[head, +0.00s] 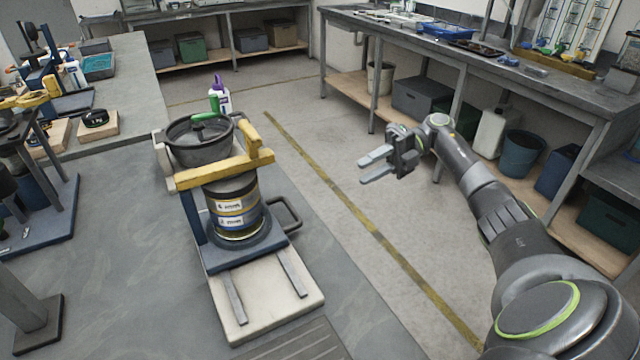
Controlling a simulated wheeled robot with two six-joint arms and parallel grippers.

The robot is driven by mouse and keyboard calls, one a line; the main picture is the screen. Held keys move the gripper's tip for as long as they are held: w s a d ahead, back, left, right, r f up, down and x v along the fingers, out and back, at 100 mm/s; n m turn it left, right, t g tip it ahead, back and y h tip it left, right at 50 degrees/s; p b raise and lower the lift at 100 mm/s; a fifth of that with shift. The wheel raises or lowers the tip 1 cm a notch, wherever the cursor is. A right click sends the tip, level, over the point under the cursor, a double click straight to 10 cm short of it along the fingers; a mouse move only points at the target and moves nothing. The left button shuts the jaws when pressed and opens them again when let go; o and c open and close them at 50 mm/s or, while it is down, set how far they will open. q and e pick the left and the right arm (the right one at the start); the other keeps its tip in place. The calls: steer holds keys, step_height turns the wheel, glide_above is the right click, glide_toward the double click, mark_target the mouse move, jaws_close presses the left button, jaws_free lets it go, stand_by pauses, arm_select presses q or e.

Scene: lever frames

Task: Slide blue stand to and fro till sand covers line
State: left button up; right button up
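The blue stand (245,254) sits on a cream base (262,310) with two dark metal rails, at the table's right edge. A dark handle loop (293,213) sticks out from the stand's right side. A clear jar (238,188) with two white labels and yellow bands stands on the blue stand, below a yellow bar (220,171) and a dark round pan (190,152). I cannot make out the sand level or the line in the jar. My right gripper (367,168) is open and empty, above the floor to the right of the handle, apart from it. My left gripper is out of view.
The grey table (115,225) has bare room left of the stand. Another blue-based frame (48,215) stands at the far left. A workbench (480,75) lines the right wall. Open floor lies between.

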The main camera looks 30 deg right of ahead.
steer(key=p+x, duration=0.4)
steer(key=x, duration=1.3)
steer(key=shift+a+f, duration=0.1)
steer(key=shift+a, duration=0.1)
jaws_close()
